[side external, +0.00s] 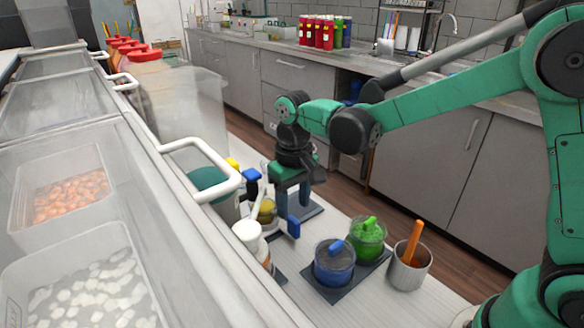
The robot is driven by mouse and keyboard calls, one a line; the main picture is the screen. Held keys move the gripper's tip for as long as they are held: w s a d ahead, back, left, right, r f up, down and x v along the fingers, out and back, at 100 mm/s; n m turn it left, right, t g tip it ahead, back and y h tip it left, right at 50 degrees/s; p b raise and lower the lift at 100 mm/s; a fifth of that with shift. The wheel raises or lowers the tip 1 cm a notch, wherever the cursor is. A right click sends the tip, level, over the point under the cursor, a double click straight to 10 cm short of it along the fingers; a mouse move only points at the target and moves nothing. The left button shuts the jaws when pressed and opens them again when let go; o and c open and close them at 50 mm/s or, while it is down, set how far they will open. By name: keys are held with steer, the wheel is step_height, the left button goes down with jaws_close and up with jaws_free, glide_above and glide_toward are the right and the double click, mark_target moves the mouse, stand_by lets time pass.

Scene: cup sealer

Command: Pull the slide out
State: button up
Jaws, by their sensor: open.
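My gripper (291,205), with a green body and dark blue fingers, points down over the white counter in the middle of the side external view. It is open, and I see nothing held between its fingers. It is just right of a container with yellowish contents (267,211) and above a dark mat (306,211). A small blue piece (294,228) shows just below the fingers; I cannot tell whether it touches them. I cannot make out a cup sealer or its slide in this view.
A blue-lidded jar (334,268), a green-lidded jar (368,241) and a metal cup (408,270) with an orange handle stand to the right. A white-capped bottle (250,238) stands at left. White handles (205,165) stick out from the clear-lidded bins.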

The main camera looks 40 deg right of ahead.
mark_target(294, 219)
steer(key=shift+f, duration=2.5)
jaws_close()
